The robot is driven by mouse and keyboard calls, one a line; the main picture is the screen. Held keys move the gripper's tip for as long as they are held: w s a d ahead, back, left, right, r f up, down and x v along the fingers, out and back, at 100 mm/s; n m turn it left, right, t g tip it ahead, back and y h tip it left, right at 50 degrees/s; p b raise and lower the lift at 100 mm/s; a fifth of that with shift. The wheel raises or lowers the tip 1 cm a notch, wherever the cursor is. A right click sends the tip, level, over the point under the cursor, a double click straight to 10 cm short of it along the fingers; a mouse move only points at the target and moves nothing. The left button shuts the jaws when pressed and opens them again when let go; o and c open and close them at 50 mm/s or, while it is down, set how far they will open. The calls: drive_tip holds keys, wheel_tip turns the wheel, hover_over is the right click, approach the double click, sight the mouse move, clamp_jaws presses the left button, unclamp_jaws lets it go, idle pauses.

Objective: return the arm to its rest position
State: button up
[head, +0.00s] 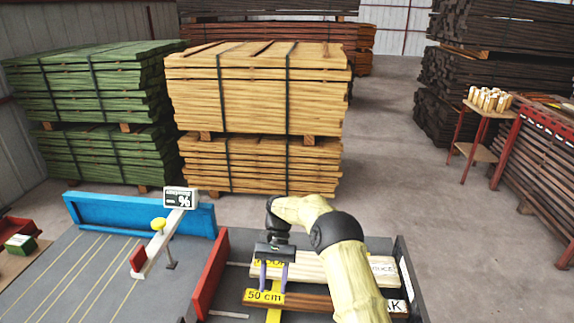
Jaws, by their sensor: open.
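My gripper (274,279) points down over the grey bench, with its two purple fingers apart and nothing seen between them. My pale yellow arm (345,262) reaches up from the bottom edge and bends over to the left at a dark joint. The gripper is in front of a pale board (330,268) and close to a dark brown board (325,302) with a yellow "50 cm" label. Whether the fingertips touch either board cannot be told. The arm hides part of both boards.
A red stop (211,274) stands left of the gripper. Further left are a meter with a "%" display (180,198) and a blue wall (95,217). A dark side wall (407,275) rises right of the arm. Stacked yellow timber (255,95) stands behind; open floor lies to the right.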

drive_tip(key=s+d+r+t, duration=0.6)
drive_tip(key=d+r+t, duration=0.15)
drive_tip(key=d, duration=0.45)
drive_tip(key=s+d+r+t, duration=0.2)
drive_tip(key=s+d+t, duration=0.3)
drive_tip(key=s+d, duration=0.3)
drive_tip(key=s, duration=0.4)
drive_tip(key=shift+d+r+n+h, duration=0.25)
drive_tip(key=shift+d+n+h, duration=0.05)
drive_tip(key=shift+n+h, duration=0.1)
